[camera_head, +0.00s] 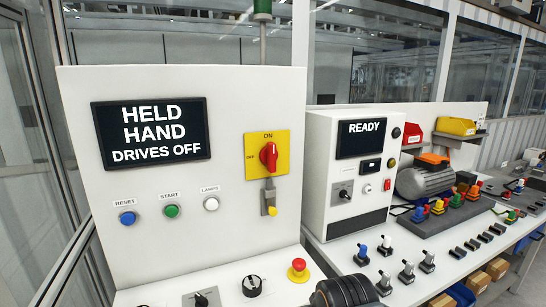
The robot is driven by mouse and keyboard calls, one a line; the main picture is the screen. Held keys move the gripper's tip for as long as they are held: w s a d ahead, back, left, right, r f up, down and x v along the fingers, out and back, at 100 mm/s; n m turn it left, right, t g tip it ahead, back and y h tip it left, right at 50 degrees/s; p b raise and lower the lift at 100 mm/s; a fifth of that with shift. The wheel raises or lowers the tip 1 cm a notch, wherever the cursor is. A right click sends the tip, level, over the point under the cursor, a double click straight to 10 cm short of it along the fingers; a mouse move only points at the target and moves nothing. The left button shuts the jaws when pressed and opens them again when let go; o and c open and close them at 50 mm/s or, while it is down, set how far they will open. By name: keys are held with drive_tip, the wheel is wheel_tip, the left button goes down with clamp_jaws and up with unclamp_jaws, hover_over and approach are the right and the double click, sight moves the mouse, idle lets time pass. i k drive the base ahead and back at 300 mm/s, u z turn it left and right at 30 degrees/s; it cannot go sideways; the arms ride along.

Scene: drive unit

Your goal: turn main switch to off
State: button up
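The main switch (268,157) is a red rotary handle on a yellow plate (282,172) at the right of the white upright panel. The plate reads ON at the top and OFF at the left. The handle looks upright, in line with ON. A small grey metal piece with a yellow part (271,210) hangs just below the plate. The panel's display (152,133) reads HELD HAND DRIVES OFF. My gripper is not in view, and nothing covers the switch.
Blue, green and white buttons (211,204) sit left of the switch. The sloped desk below carries a red emergency button (298,270) and black knobs. A second cabinet (345,200) reads READY. A dark ribbed part shows at the bottom edge. Space before the switch looks clear.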

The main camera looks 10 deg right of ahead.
sight(268, 155)
drive_tip(key=k, duration=0.6)
drive_tip(key=u, duration=0.65)
drive_tip(key=i, duration=1.2)
drive_tip(key=z, duration=0.2)
